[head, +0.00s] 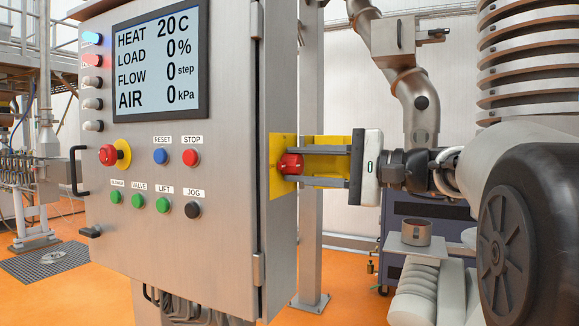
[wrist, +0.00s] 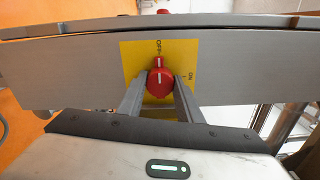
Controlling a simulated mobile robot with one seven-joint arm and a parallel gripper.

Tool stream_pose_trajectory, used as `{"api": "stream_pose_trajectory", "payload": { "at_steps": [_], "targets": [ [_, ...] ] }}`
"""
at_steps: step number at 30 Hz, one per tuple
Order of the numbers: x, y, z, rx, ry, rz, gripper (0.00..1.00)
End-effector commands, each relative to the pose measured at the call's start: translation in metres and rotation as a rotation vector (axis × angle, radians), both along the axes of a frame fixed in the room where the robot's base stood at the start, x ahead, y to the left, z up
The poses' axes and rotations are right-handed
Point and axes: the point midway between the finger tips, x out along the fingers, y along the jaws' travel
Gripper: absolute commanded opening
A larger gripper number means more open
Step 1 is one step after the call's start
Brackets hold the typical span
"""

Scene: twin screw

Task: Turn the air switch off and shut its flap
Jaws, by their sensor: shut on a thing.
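The air switch is a red knob (head: 291,164) on a yellow plate (head: 276,182) on the right side of the grey cabinet. In the wrist view the knob (wrist: 160,78) has its white mark pointing up at the OFF label; ON is at the right. My gripper (head: 301,166) reaches in from the right, its two fingers shut on the knob, one on each side. They also show in the wrist view (wrist: 163,92). A yellow panel (head: 330,141), seemingly the open flap, stands out from the cabinet behind my fingers, which partly hide it.
The cabinet front (head: 200,250) carries a display (head: 158,60) reading AIR 0 kPa. It also has several buttons, a red knob on a yellow disc (head: 107,155) and a black handle (head: 75,171). A grey post (head: 312,230) stands just behind the cabinet's right edge.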

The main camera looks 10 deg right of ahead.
Motion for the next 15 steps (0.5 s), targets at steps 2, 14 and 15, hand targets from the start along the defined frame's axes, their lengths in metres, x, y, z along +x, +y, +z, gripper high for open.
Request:
{"api": "stream_pose_trajectory", "payload": {
  "at_steps": [2,14,15],
  "targets": [
    [-0.0001,-0.0004,-0.0006,-0.002,0.000,-0.001,0.34],
    [-0.0004,-0.0008,-0.0001,0.000,0.000,-0.001,0.51],
    [-0.0010,-0.0021,0.0000,0.000,0.000,-0.001,0.51]
  ]
}}
